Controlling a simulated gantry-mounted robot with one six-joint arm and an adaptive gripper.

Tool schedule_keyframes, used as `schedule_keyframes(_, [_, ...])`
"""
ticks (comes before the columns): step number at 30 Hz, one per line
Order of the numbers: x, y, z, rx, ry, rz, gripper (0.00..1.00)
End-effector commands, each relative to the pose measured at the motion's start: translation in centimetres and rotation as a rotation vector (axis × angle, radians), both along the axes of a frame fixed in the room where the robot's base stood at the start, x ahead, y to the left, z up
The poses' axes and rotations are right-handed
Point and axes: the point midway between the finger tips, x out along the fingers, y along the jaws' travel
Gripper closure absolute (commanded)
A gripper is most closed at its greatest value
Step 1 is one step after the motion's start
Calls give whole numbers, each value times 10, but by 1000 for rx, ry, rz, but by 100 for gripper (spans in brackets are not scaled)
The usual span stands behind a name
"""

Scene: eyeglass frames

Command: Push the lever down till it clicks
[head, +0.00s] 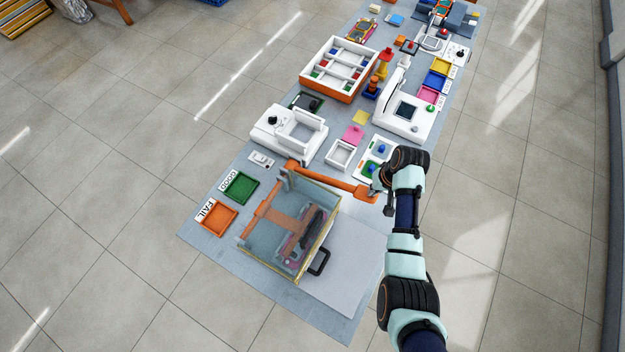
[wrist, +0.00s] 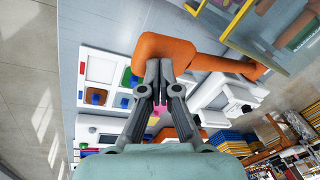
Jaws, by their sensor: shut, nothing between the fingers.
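The orange lever (head: 335,182) runs from the back of a clear-walled box fixture (head: 268,270) toward the right edge of the bench. In the wrist view its thick orange end (wrist: 165,50) fills the upper middle. My gripper (head: 376,186) is at the lever's right end in the head view, partly hidden by my wrist. In the wrist view my gripper (wrist: 159,70) is shut and empty, with its fingertips over the edge of the orange end. I cannot tell whether they touch it. Inside the box, a dark and pink object (head: 305,240) shows through the wall.
A green tray (head: 239,188) and an orange tray (head: 216,217) lie left of the box. White machines (head: 288,133) and a white tray with green and blue parts (head: 372,158) stand behind the lever. A black handle (head: 320,262) sticks out from the box. The bench's front right is bare.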

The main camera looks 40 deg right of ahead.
Motion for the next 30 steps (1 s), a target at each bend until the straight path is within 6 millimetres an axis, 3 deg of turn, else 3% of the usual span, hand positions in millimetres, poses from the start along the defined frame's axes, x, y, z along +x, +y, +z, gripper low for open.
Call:
schedule_keyframes(16, [-10,-3,-35,0,0,-1,100])
schedule_keyframes(30, [-12,-3,-41,1,1,-1,100])
